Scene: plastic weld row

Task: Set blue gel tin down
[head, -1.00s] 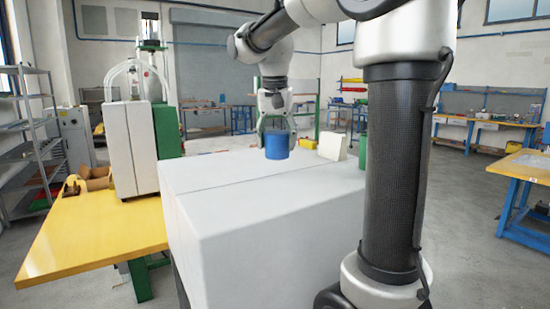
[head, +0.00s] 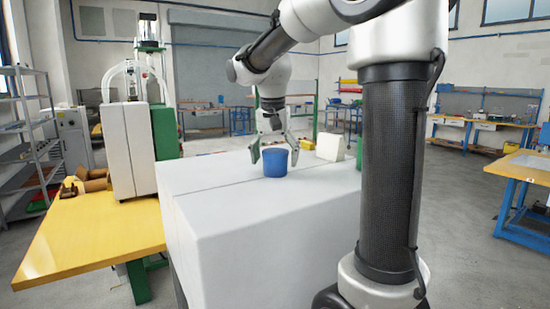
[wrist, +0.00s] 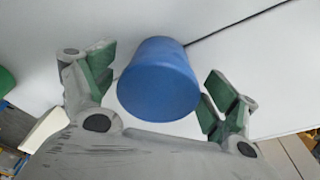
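The blue gel tin (head: 275,162) stands upright on the white top of a large box-shaped machine (head: 225,222). My gripper (head: 275,150) is open above and around it, with one finger on each side. In the wrist view the tin (wrist: 158,80) lies between the spread green-padded fingers of my gripper (wrist: 155,92), with a gap showing on both sides. The tin's underside is hidden.
A cream block (head: 331,147) stands on the same top, right of the tin. A green object (head: 360,155) is partly hidden behind my arm. A yellow table (head: 95,232) is at the left. The white top is clear in front of the tin.

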